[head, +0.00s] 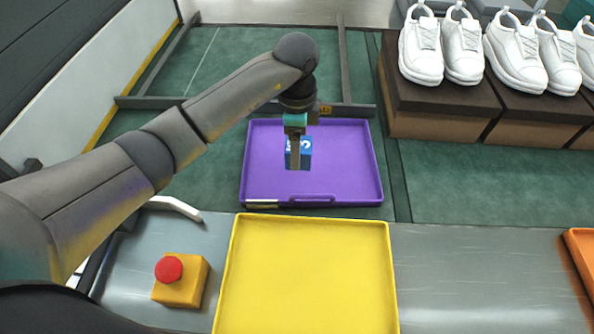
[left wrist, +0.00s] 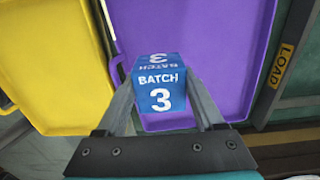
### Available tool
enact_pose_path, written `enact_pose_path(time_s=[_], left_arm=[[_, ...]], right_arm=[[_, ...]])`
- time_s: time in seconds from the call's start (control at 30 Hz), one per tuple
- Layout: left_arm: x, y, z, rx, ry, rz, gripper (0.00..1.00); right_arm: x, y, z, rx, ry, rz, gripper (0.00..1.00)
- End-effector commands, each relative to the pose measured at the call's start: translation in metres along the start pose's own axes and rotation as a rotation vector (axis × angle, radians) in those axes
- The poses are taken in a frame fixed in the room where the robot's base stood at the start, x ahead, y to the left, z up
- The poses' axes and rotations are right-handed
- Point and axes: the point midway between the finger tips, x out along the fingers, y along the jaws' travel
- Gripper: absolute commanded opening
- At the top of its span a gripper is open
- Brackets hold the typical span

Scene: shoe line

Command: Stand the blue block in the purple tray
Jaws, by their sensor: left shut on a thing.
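The blue block (head: 306,154) shows white lettering, and in the left wrist view (left wrist: 160,88) it reads "BATCH 3" on two faces. My left gripper (head: 296,160) is shut on the block, with one finger on each side of it in the left wrist view (left wrist: 160,100). The block is over the middle of the purple tray (head: 265,185). I cannot tell whether it touches the tray floor. The purple tray also fills the middle of the left wrist view (left wrist: 235,55) and looks otherwise empty. My right gripper is not in view.
An empty yellow tray (head: 310,280) lies in front of the purple tray. A red button on a yellow box (head: 182,285) stands at the front left. White shoes (head: 515,50) stand on brown boxes (head: 440,115) at the back right. An orange tray (head: 580,250) is at the right edge.

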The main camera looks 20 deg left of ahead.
Motion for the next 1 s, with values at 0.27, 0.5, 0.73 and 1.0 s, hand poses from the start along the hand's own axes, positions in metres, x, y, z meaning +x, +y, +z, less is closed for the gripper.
enact_pose_path(time_s=[0.27,0.5,0.73,1.0], left_arm=[[0.033,-0.001,0.0,0.001,0.0,-0.002,0.07],[0.065,0.001,0.0,0.0,-0.001,0.002,0.07],[0.074,-0.001,0.0,0.002,0.0,-0.003,0.07],[0.078,-0.001,0.0,0.001,0.0,-0.002,0.72]], right_arm=[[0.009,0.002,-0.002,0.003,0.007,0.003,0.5],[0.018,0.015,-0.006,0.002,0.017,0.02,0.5],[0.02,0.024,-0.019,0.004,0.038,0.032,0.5],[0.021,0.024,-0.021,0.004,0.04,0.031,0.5]])
